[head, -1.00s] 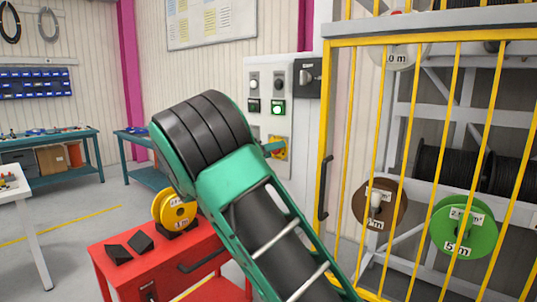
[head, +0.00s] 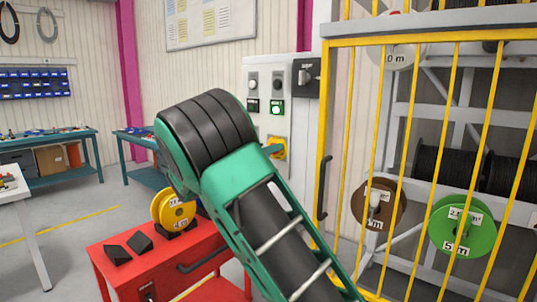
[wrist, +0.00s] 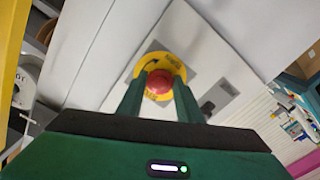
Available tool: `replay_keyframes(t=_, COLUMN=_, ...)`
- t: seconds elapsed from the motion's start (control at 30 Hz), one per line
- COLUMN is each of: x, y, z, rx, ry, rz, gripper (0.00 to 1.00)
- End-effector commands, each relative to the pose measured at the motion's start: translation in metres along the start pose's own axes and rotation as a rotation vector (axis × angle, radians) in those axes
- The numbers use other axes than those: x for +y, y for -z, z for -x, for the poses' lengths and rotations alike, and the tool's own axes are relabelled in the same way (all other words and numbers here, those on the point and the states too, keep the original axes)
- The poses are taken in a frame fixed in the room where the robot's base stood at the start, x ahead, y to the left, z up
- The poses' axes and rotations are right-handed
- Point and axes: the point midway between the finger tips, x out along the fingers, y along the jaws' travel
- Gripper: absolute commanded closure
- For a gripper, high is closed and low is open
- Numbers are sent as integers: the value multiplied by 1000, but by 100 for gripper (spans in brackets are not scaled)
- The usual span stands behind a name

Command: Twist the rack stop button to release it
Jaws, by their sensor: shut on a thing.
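The rack stop button (wrist: 159,82) is a red knob on a round yellow plate (wrist: 176,66), seen in the wrist view. My gripper (wrist: 158,98) is shut on the red knob, one green finger on each side. In the head view, my green and black arm covers most of this spot. Only part of the yellow plate (head: 280,147) and a bit of my gripper (head: 272,149) show there, on the lower part of the wall panel. The knob itself is hidden in the head view.
The grey control panel (head: 266,75) carries switches and a lit green button (head: 275,107). A yellow barred gate (head: 325,150) with reels behind it stands close on the right. A red cart (head: 120,270) with a yellow reel (head: 172,209) stands at lower left.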

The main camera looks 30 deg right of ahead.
Motion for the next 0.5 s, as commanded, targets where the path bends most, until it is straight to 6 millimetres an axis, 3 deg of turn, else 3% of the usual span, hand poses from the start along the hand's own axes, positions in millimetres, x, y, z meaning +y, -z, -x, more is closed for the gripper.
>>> replay_keyframes(t=0.5, x=-5, y=0, z=2, rx=-2, ry=10, rz=-395, gripper=90)
